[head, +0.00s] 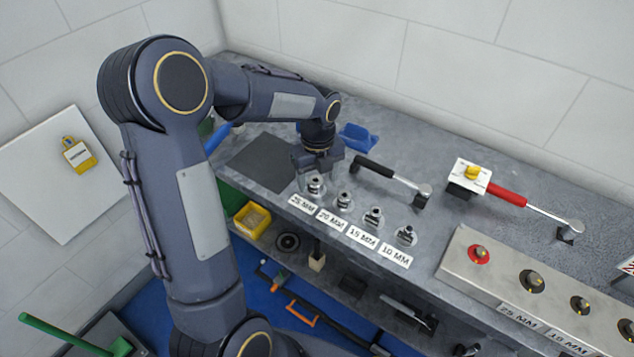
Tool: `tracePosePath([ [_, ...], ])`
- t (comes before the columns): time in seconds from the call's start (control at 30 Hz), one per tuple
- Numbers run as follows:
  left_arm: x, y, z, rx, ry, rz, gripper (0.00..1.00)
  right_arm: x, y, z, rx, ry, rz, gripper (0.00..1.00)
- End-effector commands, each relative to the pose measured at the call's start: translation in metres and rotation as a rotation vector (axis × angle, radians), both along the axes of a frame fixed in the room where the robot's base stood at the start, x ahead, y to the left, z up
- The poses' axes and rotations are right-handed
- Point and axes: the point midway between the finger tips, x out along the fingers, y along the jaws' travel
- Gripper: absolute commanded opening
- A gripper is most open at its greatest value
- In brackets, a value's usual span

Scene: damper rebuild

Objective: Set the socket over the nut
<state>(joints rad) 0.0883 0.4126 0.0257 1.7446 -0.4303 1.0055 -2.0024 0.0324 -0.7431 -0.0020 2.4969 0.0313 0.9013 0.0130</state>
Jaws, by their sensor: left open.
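Several metal sockets stand in a row on the grey bench, each behind a white label: the 25 mm socket (315,186), 20 mm socket (344,202), 15 mm socket (373,218) and 10 mm socket (405,236). My left gripper (313,174) is open, pointing down right at the 25 mm socket. Whether its fingers touch the socket cannot be told. My right gripper is not in view.
A black-handled wrench (392,177) and a red-handled wrench (507,195) lie behind the sockets. A white box with a yellow knob (471,176) stands between them. A dark mat (262,163) and blue holder (358,136) are near my gripper. A lower shelf holds a yellow bin (252,220).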

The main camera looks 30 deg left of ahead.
Motion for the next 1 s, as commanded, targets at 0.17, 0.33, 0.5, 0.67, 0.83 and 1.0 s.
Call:
tracePosePath([
  [0.17,-0.001,0.001,-0.018,0.000,0.002,0.001,0.61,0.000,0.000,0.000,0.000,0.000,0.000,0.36],
  [0.33,-0.001,0.000,-0.019,-0.001,-0.001,0.002,0.61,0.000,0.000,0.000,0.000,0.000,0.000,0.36],
  [0.5,-0.001,0.000,-0.019,-0.001,-0.001,0.002,0.48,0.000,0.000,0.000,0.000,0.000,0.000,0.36],
  [0.67,-0.001,0.000,-0.019,-0.001,-0.001,0.002,0.27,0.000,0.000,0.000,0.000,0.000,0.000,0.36],
  [0.83,0.000,0.000,-0.019,-0.001,-0.001,0.002,0.10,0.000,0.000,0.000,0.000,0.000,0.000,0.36],
  [1.0,0.000,0.000,-0.018,0.000,-0.001,0.002,0.10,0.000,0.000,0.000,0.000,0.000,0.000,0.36],
])
